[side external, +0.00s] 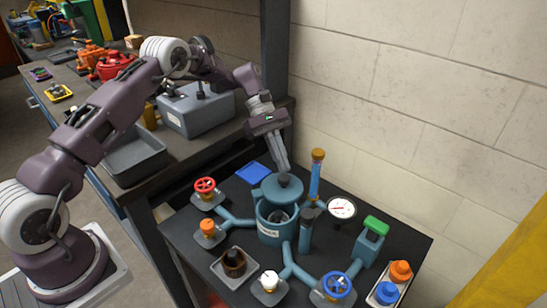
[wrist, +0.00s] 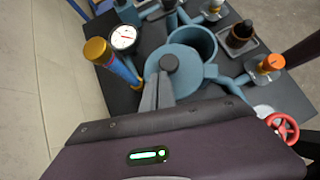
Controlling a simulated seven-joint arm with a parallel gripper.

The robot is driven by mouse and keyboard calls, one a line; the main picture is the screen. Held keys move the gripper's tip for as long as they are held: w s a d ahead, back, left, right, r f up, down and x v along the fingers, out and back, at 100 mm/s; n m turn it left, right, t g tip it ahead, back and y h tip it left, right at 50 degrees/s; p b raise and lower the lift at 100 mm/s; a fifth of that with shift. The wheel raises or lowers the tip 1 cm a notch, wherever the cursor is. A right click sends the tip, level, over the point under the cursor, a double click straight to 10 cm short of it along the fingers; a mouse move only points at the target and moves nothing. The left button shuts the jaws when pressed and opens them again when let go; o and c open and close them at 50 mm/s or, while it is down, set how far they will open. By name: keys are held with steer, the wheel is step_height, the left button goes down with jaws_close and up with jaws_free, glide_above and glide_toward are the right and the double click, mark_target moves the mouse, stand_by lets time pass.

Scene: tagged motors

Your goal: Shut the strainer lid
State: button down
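The teal strainer pot (side external: 270,229) stands among teal pipes on the dark table, with its mouth partly uncovered. Its round teal lid (side external: 288,192) with a black knob (side external: 284,180) is off the mouth, at the far side of the rim in the side view. In the wrist view the open pot (wrist: 200,42) shows beyond the lid (wrist: 184,79) and its knob (wrist: 169,62). My gripper (side external: 285,171) points down at the knob, its fingers close together. In the wrist view the fingertips (wrist: 164,76) end right beside the knob; I cannot tell whether they touch it.
A gauge (side external: 341,208) and an orange-capped blue column (side external: 316,175) stand close to the lid. A bare wall is behind.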

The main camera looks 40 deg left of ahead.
mark_target(293, 197)
steer(key=shift+s+d, duration=0.15)
steer(key=shift+d, duration=1)
steer(key=shift+s+d+m+g, duration=0.2)
steer(key=shift+d+m+g, duration=0.2)
steer(key=shift+d+m, duration=0.3)
steer(key=shift+s+d+m+g+y, duration=0.35)
steer(key=shift+d+m+g+y, duration=0.3)
steer(key=shift+m, duration=0.25)
steer(key=shift+s+d+h, duration=0.15)
steer(key=shift+s+h, duration=0.1)
steer(key=shift+s+d+m+g, duration=0.25)
steer(key=shift+s+d+m, duration=0.1)
steer(key=shift+d+m, duration=0.15)
steer(key=shift+s+d+y, duration=0.4)
steer(key=shift+s, duration=0.15)
steer(key=shift+s+d+m+g, duration=0.25)
steer(key=shift+m+g, duration=0.15)
steer(key=shift+m, duration=0.2)
steer(key=shift+s+y, duration=0.15)
steer(key=shift+y, duration=0.15)
